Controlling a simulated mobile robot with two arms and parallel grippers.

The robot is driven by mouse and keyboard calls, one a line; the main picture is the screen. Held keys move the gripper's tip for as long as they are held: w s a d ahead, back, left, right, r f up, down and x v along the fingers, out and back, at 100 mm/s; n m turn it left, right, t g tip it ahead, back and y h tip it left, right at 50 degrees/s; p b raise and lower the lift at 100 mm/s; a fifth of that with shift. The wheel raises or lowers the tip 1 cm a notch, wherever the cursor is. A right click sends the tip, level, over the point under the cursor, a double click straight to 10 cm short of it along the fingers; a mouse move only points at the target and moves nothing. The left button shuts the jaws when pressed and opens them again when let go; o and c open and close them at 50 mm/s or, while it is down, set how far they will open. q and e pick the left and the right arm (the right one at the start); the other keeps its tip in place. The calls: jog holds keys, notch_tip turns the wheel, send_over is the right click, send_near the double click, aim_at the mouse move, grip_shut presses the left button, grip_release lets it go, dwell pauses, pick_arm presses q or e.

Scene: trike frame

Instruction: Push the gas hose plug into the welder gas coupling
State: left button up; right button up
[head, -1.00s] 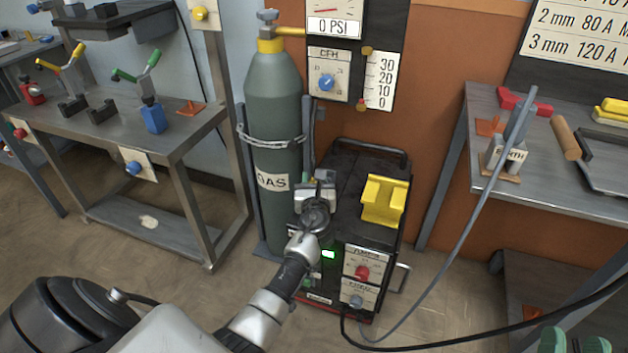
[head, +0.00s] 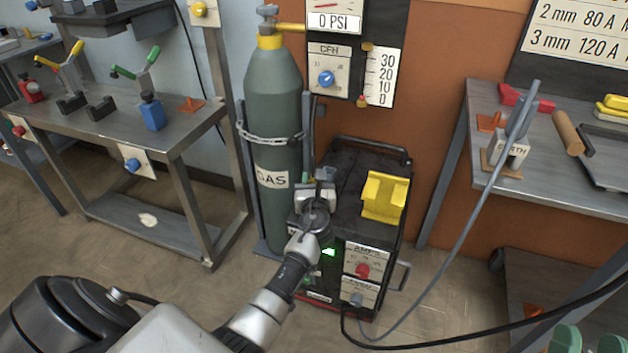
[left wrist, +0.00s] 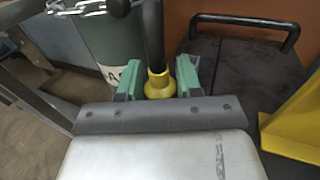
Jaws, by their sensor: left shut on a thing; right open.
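My left gripper (head: 318,185) is above the left part of the black welder (head: 345,165), beside the gas cylinder (head: 273,110). In the left wrist view its green fingers (left wrist: 158,80) are shut on the yellow gas hose plug (left wrist: 160,85). A black hose (left wrist: 153,35) runs up from the plug. In the head view my gripper and arm mostly hide the plug. I cannot make out the welder gas coupling in either view, so I cannot tell whether the plug touches it. Green fingertips of my right gripper (head: 588,343) show at the bottom right edge, apart and empty.
A yellow cradle (head: 385,197) stands on the welder, right of my left gripper. A chain (head: 268,139) crosses the cylinder. Grey and black cables (head: 470,338) run from the welder's front to the right. Benches stand on both sides.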

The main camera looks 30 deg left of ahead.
pick_arm(q)
jog(key=shift+f, duration=0.1)
jog(key=o, duration=1)
jog(key=shift+o, duration=0.2)
pick_arm(e)
jog(key=shift+r+t, duration=0.3)
pick_arm(q)
jog(key=p+v, duration=0.2)
jog(key=v, duration=0.9)
jog(key=shift+p, duration=0.35)
pick_arm(e)
notch_tip(320, 180, down, 8)
jog(key=w+g+h, duration=0.1)
jog(key=g+h, duration=0.1)
jog(key=g, duration=0.5)
jog(key=shift+w+d+r, duration=0.15)
jog(key=shift+w+d, duration=0.25)
pick_arm(q)
jog(key=shift+w, duration=0.1)
